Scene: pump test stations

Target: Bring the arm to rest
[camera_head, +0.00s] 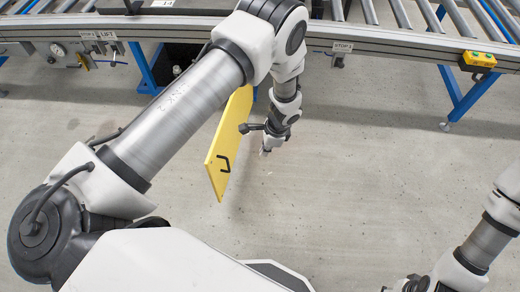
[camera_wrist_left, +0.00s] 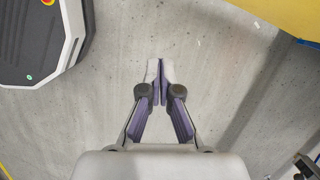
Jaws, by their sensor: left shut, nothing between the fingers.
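My left arm reaches in from the left in the head view and bends down over the floor. My left gripper (camera_head: 266,151) hangs at its end, pointing down, small and partly hidden by the wrist. In the left wrist view the fingers of the left gripper (camera_wrist_left: 160,68) are together at the tips, with nothing between them and bare floor beyond. My right arm shows at the lower right of the head view; its gripper is not visible.
A roller conveyor (camera_head: 400,43) crosses the back on blue legs. A yellow panel (camera_head: 228,146) with a black handle is close left of my left wrist. A yellow button box (camera_head: 479,60) sits on the conveyor's right side. The grey floor (camera_head: 350,165) between my arms is clear.

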